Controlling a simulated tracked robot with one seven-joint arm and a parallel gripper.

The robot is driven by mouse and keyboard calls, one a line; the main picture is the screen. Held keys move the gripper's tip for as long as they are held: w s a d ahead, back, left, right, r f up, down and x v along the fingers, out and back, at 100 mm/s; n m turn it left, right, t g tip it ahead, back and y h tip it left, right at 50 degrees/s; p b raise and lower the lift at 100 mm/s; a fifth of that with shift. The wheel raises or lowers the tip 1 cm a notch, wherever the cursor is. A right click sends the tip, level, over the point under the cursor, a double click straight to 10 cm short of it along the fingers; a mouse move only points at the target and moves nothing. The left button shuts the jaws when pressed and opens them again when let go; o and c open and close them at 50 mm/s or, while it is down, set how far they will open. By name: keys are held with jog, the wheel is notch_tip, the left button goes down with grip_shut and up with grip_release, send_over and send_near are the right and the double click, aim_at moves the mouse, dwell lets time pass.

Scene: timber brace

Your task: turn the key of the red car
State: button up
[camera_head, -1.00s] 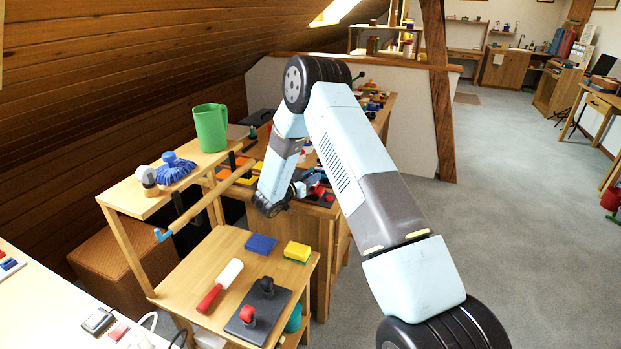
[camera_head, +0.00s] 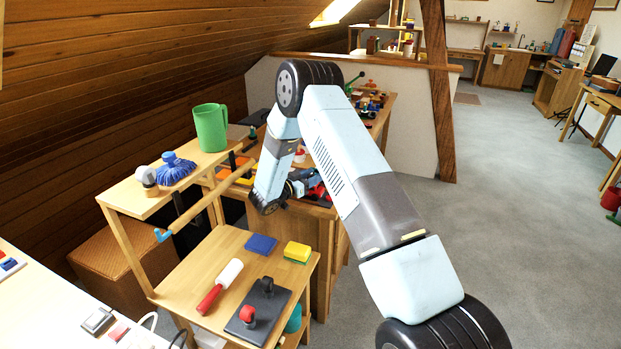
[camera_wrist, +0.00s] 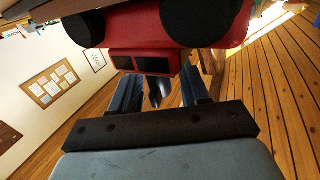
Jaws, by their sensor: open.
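The red car (camera_wrist: 150,25) with black wheels fills the top of the wrist view, very close. A dark grey key (camera_wrist: 157,90) sticks out below the car's two dark windows, towards me. My gripper (camera_wrist: 158,84) is open, one finger on each side of the key. I see a gap between the key and each finger. In the head view my gripper (camera_head: 303,182) is low over the workbench, partly hidden by my arm. Red shapes show beside it there, but I cannot tell which is the car.
A wooden trolley (camera_head: 225,262) in front holds a blue sponge (camera_head: 261,244), a yellow sponge (camera_head: 297,252), a red-handled roller (camera_head: 219,286) and a dark plate. A green jug (camera_head: 211,128) stands on the shelf at left.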

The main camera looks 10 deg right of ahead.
jog(key=shift+a, duration=0.15)
jog(key=v, duration=1.1)
jog(key=shift+a, duration=0.3)
jog(key=shift+s, duration=0.1)
